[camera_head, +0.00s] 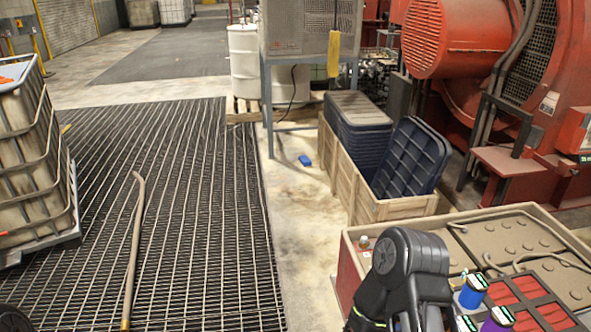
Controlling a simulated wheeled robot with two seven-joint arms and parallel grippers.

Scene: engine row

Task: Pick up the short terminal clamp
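I cannot make out a short terminal clamp for certain. A large battery case (420,236) with a tan lid stands at the lower right, with several caps and dark cables (545,260) on top. Any clamp on it is too small to tell or hidden. A black link of my arm rises in front of the case at the bottom, hiding part of its near side. No gripper fingers show. A dark rounded part, perhaps of my other arm, shows at the bottom left corner.
On the case are a blue spool-like item (472,292), a purple one (497,319), a red-and-black tray (515,297) and a small orange-capped bottle (363,243). A wooden crate (385,210) holds dark blue bins. A hose (133,250) lies on the floor grating.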

